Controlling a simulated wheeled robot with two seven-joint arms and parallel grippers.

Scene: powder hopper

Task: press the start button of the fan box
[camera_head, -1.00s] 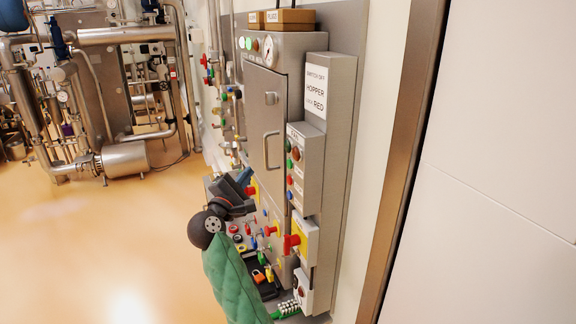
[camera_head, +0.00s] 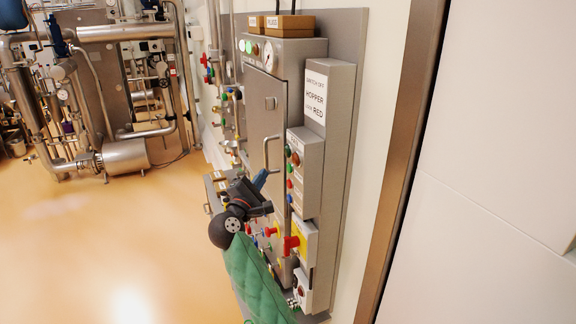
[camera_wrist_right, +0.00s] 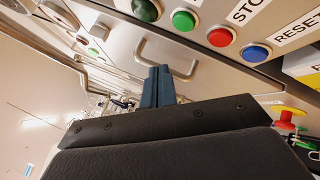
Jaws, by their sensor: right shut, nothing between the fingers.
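The fan box (camera_head: 306,172) is a narrow grey box with a column of coloured buttons, on the right part of the wall cabinet. Its name is too small to read. In the right wrist view a green button (camera_wrist_right: 184,21), a red button (camera_wrist_right: 220,37) and a blue button (camera_wrist_right: 255,53) sit in a row beside a dark green lamp (camera_wrist_right: 145,10). Labels partly read STOP and RESET; the green button's label is out of view. My right gripper (camera_head: 262,178) is shut and empty, left of the box and apart from the buttons. Its blue fingertips (camera_wrist_right: 158,85) point toward the cabinet. My left gripper is not in view.
The cabinet door (camera_head: 262,115) has a bar handle (camera_head: 270,152) near my right fingertips. A red knob on a yellow plate (camera_head: 291,244) projects below the button box. Open floor (camera_head: 150,240) lies to the left.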

